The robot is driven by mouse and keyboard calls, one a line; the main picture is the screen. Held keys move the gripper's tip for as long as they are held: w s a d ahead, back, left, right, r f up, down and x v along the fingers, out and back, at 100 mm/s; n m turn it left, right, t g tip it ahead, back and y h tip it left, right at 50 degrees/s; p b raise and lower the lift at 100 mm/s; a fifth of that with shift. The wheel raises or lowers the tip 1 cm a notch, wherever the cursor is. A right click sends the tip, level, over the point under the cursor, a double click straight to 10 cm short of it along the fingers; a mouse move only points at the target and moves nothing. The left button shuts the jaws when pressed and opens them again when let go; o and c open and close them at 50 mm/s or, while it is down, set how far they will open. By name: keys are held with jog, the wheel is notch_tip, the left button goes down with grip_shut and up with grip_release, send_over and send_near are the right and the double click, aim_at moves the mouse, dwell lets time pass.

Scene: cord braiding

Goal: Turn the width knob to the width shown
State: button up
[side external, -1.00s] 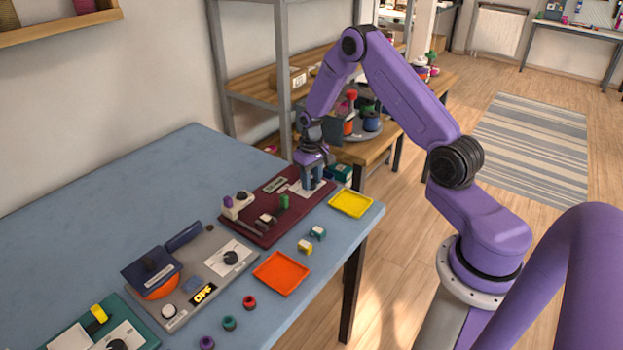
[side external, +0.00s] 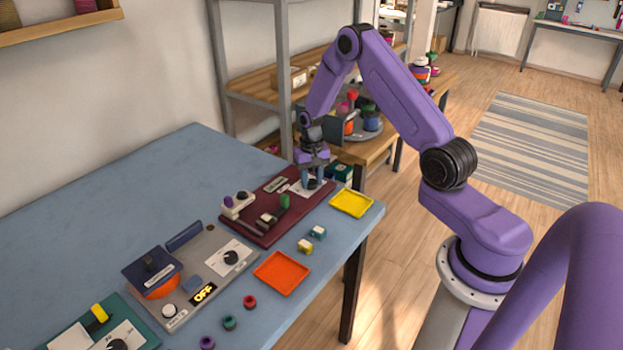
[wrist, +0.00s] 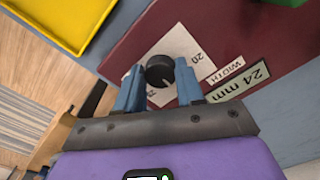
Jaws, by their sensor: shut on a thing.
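My gripper (wrist: 157,80) is shut on the knob, one blue-grey finger on each side. In the side view my gripper (side external: 313,182) points down over the dial card and hides most of the knob.
A yellow tray (side external: 351,203) lies close to the gripper, near the table's edge. A green piece and a white block (side external: 237,205) stand on the same panel. A grey panel (side external: 215,250) and an orange tray (side external: 281,273) are nearer.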

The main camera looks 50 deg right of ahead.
aim_at(311, 182)
jog(key=o, duration=1)
jog(key=shift+o, duration=0.2)
notch_tip(311, 182, up, 18)
jog(key=shift+f, duration=0.25)
jog(key=s+a+r+n, duration=0.2)
jog(key=s+a+n, duration=0.35)
jog(key=a, duration=0.45)
jog(key=s+a+r+n, duration=0.2)
jog(key=s+a+n, duration=0.3)
jog(key=a, duration=0.4)
jog(key=s+a+n, duration=0.2)
jog(key=s+n, duration=0.7)
jog(key=s, duration=1.4)
jog(key=shift+s+a+r, duration=0.25)
jog(key=shift+a, duration=0.1)
